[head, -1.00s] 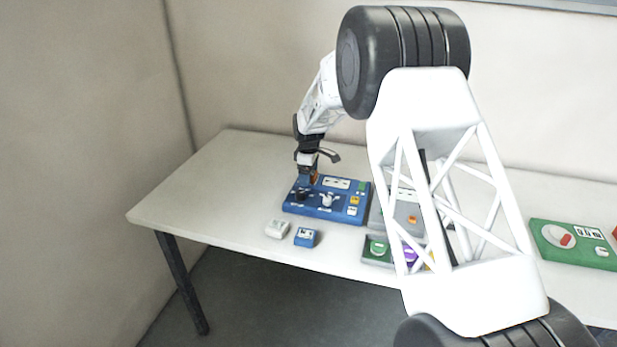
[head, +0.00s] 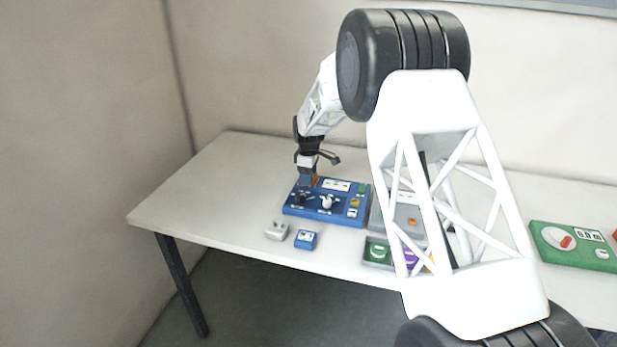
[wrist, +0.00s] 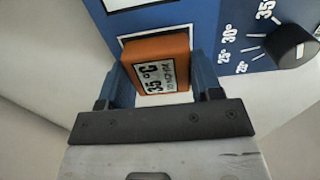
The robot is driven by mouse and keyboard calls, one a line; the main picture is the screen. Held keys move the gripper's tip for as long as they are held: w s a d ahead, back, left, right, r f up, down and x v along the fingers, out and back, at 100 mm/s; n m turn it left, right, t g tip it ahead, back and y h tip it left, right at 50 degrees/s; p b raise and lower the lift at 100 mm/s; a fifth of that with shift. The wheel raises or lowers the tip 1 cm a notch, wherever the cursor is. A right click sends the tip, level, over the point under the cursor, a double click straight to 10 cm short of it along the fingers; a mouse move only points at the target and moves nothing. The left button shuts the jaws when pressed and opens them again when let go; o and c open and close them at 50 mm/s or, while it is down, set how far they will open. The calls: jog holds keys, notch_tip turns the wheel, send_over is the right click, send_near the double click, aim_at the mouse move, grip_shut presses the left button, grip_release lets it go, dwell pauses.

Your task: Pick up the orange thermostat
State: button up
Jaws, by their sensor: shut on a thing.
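The orange thermostat (wrist: 157,62) is a small orange block with a white display reading 35 °C. In the wrist view it sits between the two blue fingers of my gripper (wrist: 160,80), which is shut on it. In the head view my gripper (head: 308,181) is at the back left of the blue panel (head: 325,219), and only a bit of the orange thermostat (head: 315,181) shows there. The blue panel also fills the top of the wrist view (wrist: 222,50). I cannot tell whether the thermostat is touching the panel.
A white block (head: 277,231) and a small blue block (head: 306,239) lie in front of the panel. A grey tray (head: 378,262) with green and purple pieces is partly behind my arm. A green panel (head: 575,250) lies at the right. The table's left end (head: 205,195) is clear.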

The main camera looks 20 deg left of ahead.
jog(key=shift+r, duration=0.15)
jog(key=shift+r, duration=0.6)
notch_tip(320, 180, up, 2)
jog(key=s+d, duration=0.2)
jog(key=s, duration=0.2)
jog(key=s+d+r, duration=0.1)
jog(key=s+d, duration=0.1)
jog(key=s, duration=0.3)
jog(key=s+d, duration=0.3)
jog(key=s, duration=0.1)
jog(key=shift+s+r, duration=0.25)
jog(key=shift+s, duration=0.1)
jog(key=shift+s+d, duration=0.2)
jog(key=shift+s, duration=0.05)
